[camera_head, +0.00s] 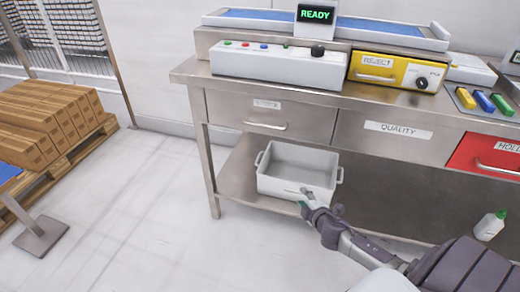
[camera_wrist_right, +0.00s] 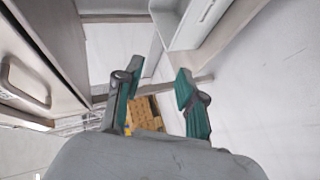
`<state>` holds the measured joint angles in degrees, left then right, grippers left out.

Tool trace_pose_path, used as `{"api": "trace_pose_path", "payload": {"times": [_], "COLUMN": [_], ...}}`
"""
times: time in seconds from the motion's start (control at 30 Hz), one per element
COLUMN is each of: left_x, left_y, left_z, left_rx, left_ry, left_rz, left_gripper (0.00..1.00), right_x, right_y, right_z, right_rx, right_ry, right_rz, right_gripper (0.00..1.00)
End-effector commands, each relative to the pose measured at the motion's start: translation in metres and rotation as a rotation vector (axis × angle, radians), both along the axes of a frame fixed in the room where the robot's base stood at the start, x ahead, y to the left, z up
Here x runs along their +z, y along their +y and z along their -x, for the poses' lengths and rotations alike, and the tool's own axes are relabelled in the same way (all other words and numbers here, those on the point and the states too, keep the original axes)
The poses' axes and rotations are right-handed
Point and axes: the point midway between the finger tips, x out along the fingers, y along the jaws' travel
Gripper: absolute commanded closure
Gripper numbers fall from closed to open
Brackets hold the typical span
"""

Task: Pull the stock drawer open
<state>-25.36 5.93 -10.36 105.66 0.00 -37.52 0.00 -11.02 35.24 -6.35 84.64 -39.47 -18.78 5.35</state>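The stock drawer (camera_head: 222,112) is the grey metal drawer at the left end of the bench, with a small label hard to read. It looks closed, its front flush with the bench. Its bar handle (camera_head: 265,127) is below the label. In the right wrist view a drawer front with a looped handle (camera_wrist_right: 25,83) shows at the left edge, probably this one. My right gripper (camera_head: 304,198) is below and right of the handle, in front of the grey bin. In the wrist view its teal-tipped fingers (camera_wrist_right: 158,84) are apart with nothing between them. My left gripper is out of view.
A grey bin (camera_head: 297,182) stands on the lower shelf (camera_head: 238,182). The red HOLD drawer (camera_head: 485,154) and the QUALITY panel (camera_head: 360,137) are to the right. A white bottle (camera_head: 489,226) is at the lower right.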

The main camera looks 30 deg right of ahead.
Motion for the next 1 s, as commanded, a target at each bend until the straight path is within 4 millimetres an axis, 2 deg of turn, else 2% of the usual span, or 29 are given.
{"api": "trace_pose_path", "payload": {"times": [0.03,0.1,0.2,0.3,0.4,0.5,0.67,1.0], "left_x": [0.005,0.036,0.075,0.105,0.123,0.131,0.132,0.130], "left_y": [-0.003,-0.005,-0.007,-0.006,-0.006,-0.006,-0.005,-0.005], "left_z": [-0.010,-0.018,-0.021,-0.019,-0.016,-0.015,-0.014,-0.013], "left_rx": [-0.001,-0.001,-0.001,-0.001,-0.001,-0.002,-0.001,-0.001], "left_ry": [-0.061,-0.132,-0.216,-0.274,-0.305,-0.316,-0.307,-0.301], "left_rz": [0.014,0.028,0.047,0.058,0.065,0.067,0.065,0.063], "left_gripper": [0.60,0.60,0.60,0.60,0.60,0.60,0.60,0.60], "right_x": [0.017,0.061,0.113,0.150,0.172,0.183,0.187,0.195], "right_y": [0.001,0.008,0.025,0.041,0.052,0.056,0.055,0.050], "right_z": [-0.022,-0.041,-0.055,-0.059,-0.060,-0.062,-0.078,-0.136], "right_rx": [0.056,0.121,0.196,0.246,0.273,0.282,0.282,0.278], "right_ry": [-0.083,-0.183,-0.304,-0.389,-0.437,-0.455,-0.459,-0.458], "right_rz": [0.086,0.195,0.323,0.410,0.459,0.478,0.478,0.477], "right_gripper": [0.61,0.61,0.61,0.61,0.61,0.61,0.61,0.61]}}
